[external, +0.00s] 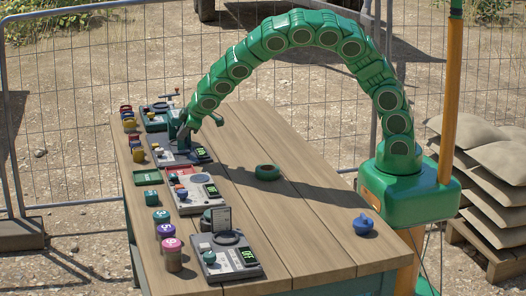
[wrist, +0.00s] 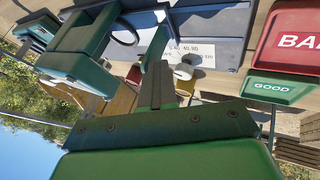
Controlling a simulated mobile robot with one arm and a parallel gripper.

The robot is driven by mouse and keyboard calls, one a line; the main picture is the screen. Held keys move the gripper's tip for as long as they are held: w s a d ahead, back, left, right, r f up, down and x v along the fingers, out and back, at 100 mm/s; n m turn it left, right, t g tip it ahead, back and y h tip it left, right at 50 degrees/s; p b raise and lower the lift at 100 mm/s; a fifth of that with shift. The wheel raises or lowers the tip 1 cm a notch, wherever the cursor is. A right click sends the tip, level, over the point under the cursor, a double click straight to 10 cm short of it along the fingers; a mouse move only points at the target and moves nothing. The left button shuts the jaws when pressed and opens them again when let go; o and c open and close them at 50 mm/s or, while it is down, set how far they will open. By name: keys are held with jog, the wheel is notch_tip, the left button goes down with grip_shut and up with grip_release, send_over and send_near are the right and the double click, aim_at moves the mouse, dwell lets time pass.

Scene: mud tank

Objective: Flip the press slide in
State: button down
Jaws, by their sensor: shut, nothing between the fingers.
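A dark base plate (external: 172,152) near the far end of the bench carries a green press-like fixture (external: 176,118). In the wrist view a green frame with an arm (wrist: 92,45) and a dark ring (wrist: 124,32) shows at upper left. I cannot tell for sure which part is the slide. My gripper (external: 184,138) is shut and empty, pointing down close beside the green fixture; I cannot tell whether it touches. In the wrist view my dark finger (wrist: 155,85) stands up in front of the grey plate, hiding part of it.
A red BAD bin (wrist: 293,38) and a green GOOD bin (wrist: 276,85) lie at the right of the wrist view. Several other stations line the bench (external: 290,215), with stacked pots (external: 171,252) along the left edge. A green ring (external: 267,172) and a blue knob-like piece (external: 362,224) lie on open wood.

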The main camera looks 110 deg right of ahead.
dwell(0.3)
jog(key=shift+a, duration=0.25)
jog(key=a, duration=0.3)
jog(key=shift+a+r, duration=0.1)
jog(key=shift+a, duration=0.3)
jog(key=v, duration=0.9)
jog(key=shift+s+r, duration=0.15)
jog(key=shift+r, duration=0.1)
jog(key=shift+a, duration=0.1)
